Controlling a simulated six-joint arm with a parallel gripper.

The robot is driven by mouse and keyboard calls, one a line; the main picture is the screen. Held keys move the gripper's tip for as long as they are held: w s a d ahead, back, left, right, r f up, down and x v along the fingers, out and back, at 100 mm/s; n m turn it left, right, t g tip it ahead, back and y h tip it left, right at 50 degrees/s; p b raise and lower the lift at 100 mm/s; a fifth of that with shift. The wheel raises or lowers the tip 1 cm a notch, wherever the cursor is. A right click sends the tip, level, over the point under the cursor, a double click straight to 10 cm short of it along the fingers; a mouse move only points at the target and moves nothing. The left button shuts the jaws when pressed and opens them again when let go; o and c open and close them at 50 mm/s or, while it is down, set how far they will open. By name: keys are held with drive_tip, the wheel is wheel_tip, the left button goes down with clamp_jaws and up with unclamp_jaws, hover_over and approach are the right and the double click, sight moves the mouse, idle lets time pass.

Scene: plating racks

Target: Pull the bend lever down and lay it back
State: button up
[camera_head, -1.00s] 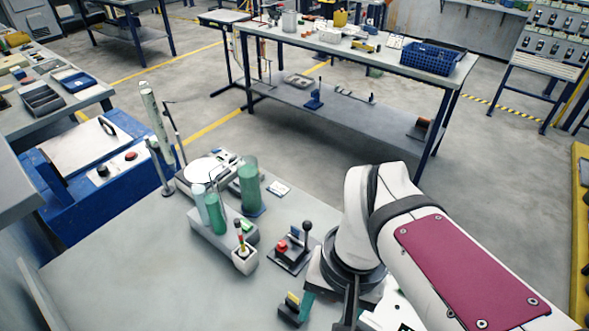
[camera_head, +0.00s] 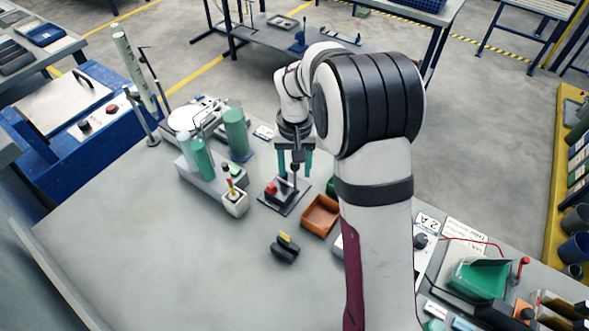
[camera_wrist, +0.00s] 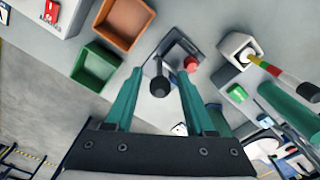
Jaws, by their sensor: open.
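The bend lever (camera_wrist: 160,86) has a round black knob on a shaft and stands up from a small dark base plate (camera_wrist: 181,46) with a red knob (camera_wrist: 191,63) beside it. In the head view the base (camera_head: 283,199) sits on the grey bench, with the red knob (camera_head: 271,188) at its left. My gripper (camera_head: 295,163) points down over the base, its two green fingers apart. In the wrist view the lever's knob lies between the open fingers of my gripper (camera_wrist: 160,76). I cannot tell whether either finger touches it.
An orange bin (camera_head: 321,214) stands right of the lever base, and a green bin (camera_wrist: 96,64) shows beside it in the wrist view. A white cup (camera_head: 235,203) with a striped stick and green cylinders (camera_head: 236,130) stand to the left. The front-left bench is clear.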

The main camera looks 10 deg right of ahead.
drive_tip(key=shift+f, duration=1.1)
clamp_jaws()
idle(0.6)
